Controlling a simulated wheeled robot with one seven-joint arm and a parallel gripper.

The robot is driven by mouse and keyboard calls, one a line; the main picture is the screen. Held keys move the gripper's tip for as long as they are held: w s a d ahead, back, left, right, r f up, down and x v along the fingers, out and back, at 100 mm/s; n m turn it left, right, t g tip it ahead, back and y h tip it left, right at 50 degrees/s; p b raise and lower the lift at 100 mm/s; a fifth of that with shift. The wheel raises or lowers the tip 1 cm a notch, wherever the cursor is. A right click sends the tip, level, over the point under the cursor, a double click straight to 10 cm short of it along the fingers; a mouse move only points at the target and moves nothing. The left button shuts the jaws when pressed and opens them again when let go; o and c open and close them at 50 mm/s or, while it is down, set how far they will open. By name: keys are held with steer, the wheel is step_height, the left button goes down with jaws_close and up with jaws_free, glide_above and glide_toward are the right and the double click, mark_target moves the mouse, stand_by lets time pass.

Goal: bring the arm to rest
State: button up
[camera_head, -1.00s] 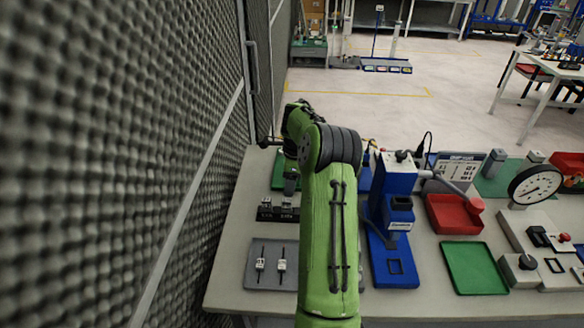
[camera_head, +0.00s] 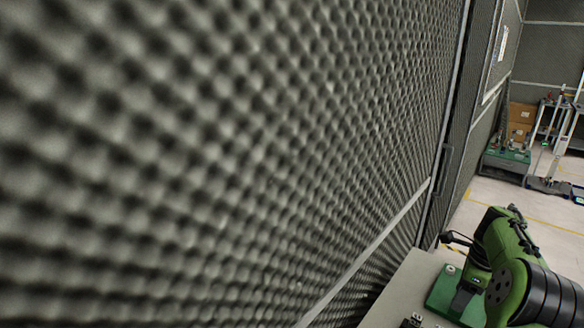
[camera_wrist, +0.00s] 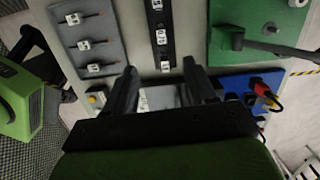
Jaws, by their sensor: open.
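My gripper (camera_wrist: 162,88) shows in the wrist view with its two dark fingers apart and nothing seen between them. It is above the workbench, over a pale surface at the end of a black rail holder (camera_wrist: 161,40) with small white-labelled blocks. In the head view my green arm is bent at the lower right corner, over the bench (camera_head: 399,296). My gripper cannot be made out clearly there.
A grey tray (camera_wrist: 101,50) with several small white parts lies left of the rail. A foam wall (camera_head: 220,150) fills most of the head view, close beside the bench.

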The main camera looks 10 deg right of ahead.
steer(key=s+a+r+n+t+h, duration=0.1)
steer(key=s+a+r+n, duration=0.1)
steer(key=a+r+n, duration=0.6)
steer(key=s+a+r+n+h, duration=0.15)
steer(key=a+r+n, duration=0.35)
steer(key=a, duration=0.7)
steer(key=s+a+f+n+t+y, duration=0.1)
steer(key=s+a+f+n+t, duration=0.1)
steer(key=s+a+n, duration=1.2)
steer(key=s+t, duration=0.1)
steer(key=s, duration=0.1)
steer(key=shift+s+a+f+n+t+y, duration=0.15)
steer(key=shift+s+n+t+y, duration=0.15)
steer(key=shift+s+n+y, duration=0.1)
